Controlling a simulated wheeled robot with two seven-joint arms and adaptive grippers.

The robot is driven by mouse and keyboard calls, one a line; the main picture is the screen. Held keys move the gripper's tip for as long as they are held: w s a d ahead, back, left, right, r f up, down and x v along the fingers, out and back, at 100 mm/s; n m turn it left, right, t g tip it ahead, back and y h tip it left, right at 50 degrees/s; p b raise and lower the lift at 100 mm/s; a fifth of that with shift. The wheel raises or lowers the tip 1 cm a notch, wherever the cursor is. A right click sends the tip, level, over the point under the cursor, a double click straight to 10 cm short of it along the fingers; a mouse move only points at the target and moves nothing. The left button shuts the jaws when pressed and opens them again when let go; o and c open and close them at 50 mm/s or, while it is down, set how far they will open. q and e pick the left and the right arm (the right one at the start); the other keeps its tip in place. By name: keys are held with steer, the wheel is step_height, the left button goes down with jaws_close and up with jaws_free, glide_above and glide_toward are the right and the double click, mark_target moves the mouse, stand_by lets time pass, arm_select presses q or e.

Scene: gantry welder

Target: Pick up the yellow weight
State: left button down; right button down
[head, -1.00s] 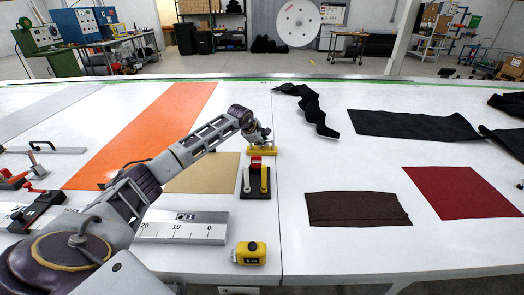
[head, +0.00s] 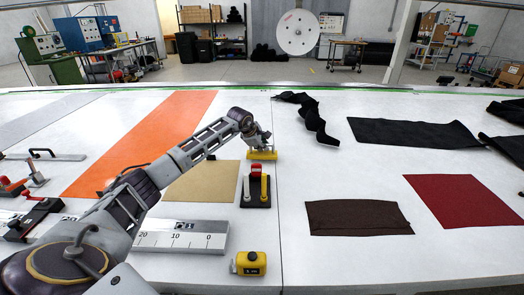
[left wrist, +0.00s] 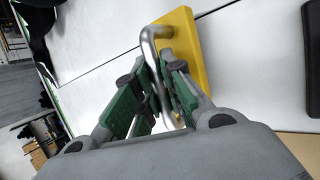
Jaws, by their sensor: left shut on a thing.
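The yellow weight (head: 262,155) is a flat yellow bar with a bent metal handle, at the middle of the white table in the head view. My left gripper (head: 260,142) is directly above it. In the left wrist view the green-padded fingers (left wrist: 162,97) are shut on the metal handle of the yellow weight (left wrist: 188,48). The head view does not clearly show whether the weight touches the table or hangs just above it. My right gripper is not in view.
A black fixture with red and yellow handles (head: 256,188) stands just in front of the weight. A tape measure (head: 249,263), a steel ruler (head: 180,237) and a beige sheet (head: 203,182) lie nearby. Dark cloth pieces (head: 358,217) lie to the right.

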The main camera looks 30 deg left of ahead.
arm_select(q)
steer(key=shift+r, duration=4.1)
